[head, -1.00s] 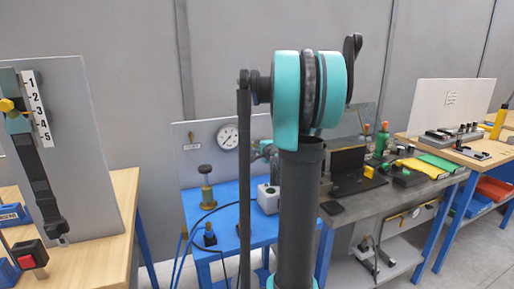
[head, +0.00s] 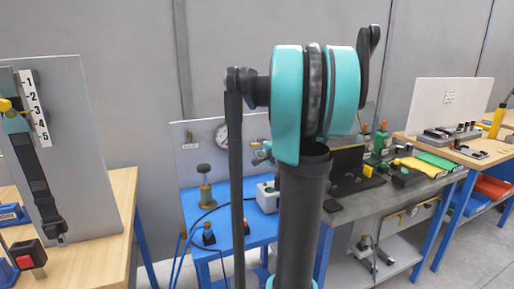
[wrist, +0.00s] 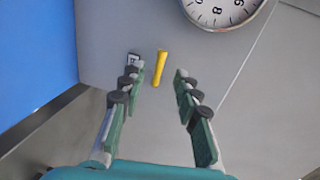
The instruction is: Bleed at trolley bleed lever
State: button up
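The bleed lever is a small yellow bar (wrist: 159,68) on a grey panel in the wrist view, beside a small label (wrist: 134,59). In the head view the label (head: 190,146) is on the trolley's back panel, left of the gauge; the lever above it is tiny. My gripper (wrist: 157,72) is open, with one finger on each side of the lever in the picture. I see no contact, and the gap in depth cannot be told. In the head view the gripper (head: 262,155) is mostly hidden behind my arm.
A round gauge (wrist: 222,6) is on the panel close to the lever. The blue trolley top (head: 228,228) carries a brass fitting (head: 205,190), a white box (head: 267,198) and hoses. A wooden bench (head: 124,200) is left; a grey bench (head: 360,212) is right.

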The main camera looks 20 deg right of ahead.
jog(key=s+r, duration=0.1)
jog(key=s, duration=0.5)
jog(key=shift+s, duration=0.2)
jog(key=shift+d+r, duration=0.1)
